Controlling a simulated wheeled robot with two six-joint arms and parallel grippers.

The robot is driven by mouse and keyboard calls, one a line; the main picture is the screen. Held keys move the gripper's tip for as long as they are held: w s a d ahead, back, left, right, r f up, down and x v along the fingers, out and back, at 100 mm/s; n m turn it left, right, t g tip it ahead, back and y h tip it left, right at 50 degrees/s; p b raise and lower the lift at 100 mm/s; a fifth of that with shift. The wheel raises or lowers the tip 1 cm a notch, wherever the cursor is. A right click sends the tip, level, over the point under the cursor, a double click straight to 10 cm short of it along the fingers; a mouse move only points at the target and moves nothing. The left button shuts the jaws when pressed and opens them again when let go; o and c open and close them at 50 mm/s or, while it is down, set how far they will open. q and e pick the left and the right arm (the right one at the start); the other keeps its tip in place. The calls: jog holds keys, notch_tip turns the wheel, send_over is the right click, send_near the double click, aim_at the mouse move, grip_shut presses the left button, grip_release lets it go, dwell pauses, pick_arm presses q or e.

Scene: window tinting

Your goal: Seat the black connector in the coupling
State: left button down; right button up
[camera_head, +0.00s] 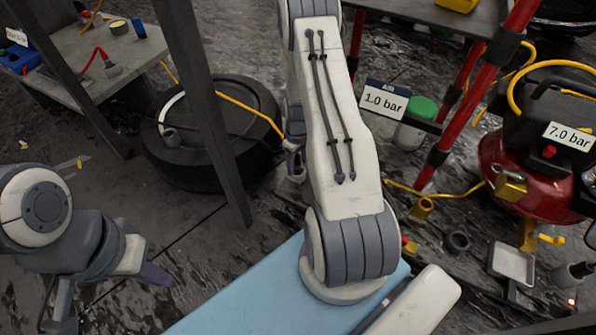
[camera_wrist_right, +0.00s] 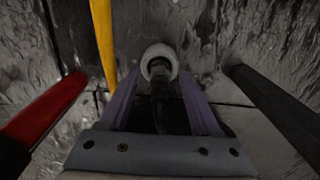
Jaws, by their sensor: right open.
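In the right wrist view, my right gripper (camera_wrist_right: 160,105) is open, with one purple finger on each side of a dark piece (camera_wrist_right: 163,88). This piece looks like the black connector. A pale round ring (camera_wrist_right: 159,55), which may be the coupling, is at its far end. The dark piece overlaps the ring's opening, but I cannot tell whether it is seated. The head view does not clearly show either one, as my right arm covers the middle. My left gripper (camera_head: 152,273) is at the lower left, away from them, and its finger opening is unclear.
A tyre (camera_head: 215,165) lies behind a dark post with a yellow hose over it. A red compressor (camera_head: 520,175) labelled 7.0 bar stands right. A 1.0 bar sign (camera_head: 384,100) is near red posts. In the wrist view, red and black bars flank the gripper.

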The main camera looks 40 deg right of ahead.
jog(key=shift+f, duration=0.5)
jog(key=shift+r, duration=0.15)
grip_shut()
